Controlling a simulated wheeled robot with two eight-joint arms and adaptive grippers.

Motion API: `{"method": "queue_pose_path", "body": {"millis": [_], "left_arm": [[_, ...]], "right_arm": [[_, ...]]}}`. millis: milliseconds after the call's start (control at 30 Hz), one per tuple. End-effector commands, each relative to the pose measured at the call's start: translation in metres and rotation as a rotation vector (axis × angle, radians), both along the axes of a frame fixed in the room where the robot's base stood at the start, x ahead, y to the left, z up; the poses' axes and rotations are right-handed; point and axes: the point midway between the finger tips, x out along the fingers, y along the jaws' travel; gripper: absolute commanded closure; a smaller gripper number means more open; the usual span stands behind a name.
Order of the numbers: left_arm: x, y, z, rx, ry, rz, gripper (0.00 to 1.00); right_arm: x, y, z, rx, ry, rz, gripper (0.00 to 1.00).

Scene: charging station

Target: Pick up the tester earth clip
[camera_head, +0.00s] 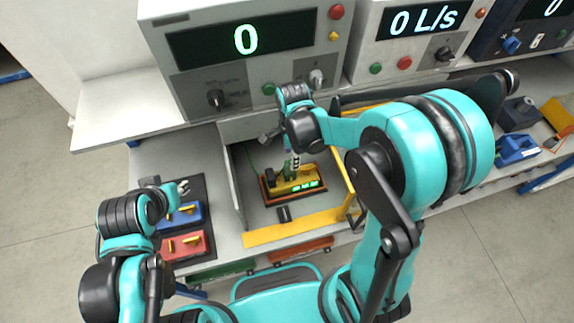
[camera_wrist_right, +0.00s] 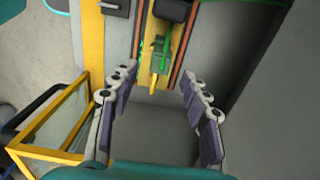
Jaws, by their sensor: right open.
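The tester (camera_head: 290,182) is a yellow unit with green lit displays, lying in the open bay of the bench. In the right wrist view, a small green clip (camera_wrist_right: 159,52) lies over the yellow tester body, near the top middle. It seems to be the earth clip, with green cable near it. My right gripper (camera_wrist_right: 159,74) is open, with its two fingers apart on either side of the clip's line and nothing held. In the head view my right wrist partly covers the bay, so the clip is hard to make out. My left gripper (camera_head: 181,187) hovers over the left mat; its opening is unclear.
A yellow frame (camera_head: 290,232) edges the bay at the front and right. Bay walls stand close around the tester. A blue block (camera_head: 183,216) and a red block (camera_head: 184,246) sit on the left mat. Instrument boxes (camera_head: 250,40) line the back.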

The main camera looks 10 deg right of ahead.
Motion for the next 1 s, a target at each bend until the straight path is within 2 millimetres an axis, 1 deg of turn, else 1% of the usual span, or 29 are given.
{"method": "queue_pose_path", "body": {"millis": [33,333,433,667,700,767,800,833,867,1000], "left_arm": [[0.0,0.0,-0.004,0.0,0.0,0.0,0.66],[0.0,0.0,-0.018,0.0,0.0,0.0,0.66],[0.0,0.0,-0.019,0.0,0.0,0.0,0.66],[0.0,0.0,-0.018,0.0,0.0,0.0,0.66],[0.0,0.0,-0.018,0.0,0.0,0.0,0.66],[0.0,0.0,-0.018,0.0,0.0,0.0,0.66],[0.0,0.0,-0.018,0.0,0.0,0.0,0.66],[0.0,0.0,-0.018,0.0,0.0,0.0,0.66],[0.0,0.0,-0.018,0.0,0.0,0.0,0.66],[0.0,0.0,-0.018,0.0,0.0,0.0,0.66]], "right_arm": [[0.0,0.001,-0.008,0.0,-0.001,0.001,0.53],[-0.001,0.005,-0.051,0.0,-0.002,0.003,0.53],[-0.001,0.005,-0.057,0.0,-0.002,0.003,0.53],[-0.001,0.005,-0.057,0.0,-0.002,0.003,0.53],[-0.001,0.005,-0.057,0.0,-0.002,0.003,0.64],[-0.001,0.005,-0.057,0.0,-0.002,0.003,0.8],[-0.001,0.005,-0.057,0.0,-0.002,0.003,0.9],[-0.001,0.005,-0.057,0.0,-0.002,0.003,0.98],[-0.001,0.005,-0.057,0.0,-0.002,0.003,1.0],[-0.001,0.005,-0.057,0.0,-0.002,0.003,1.0]]}}
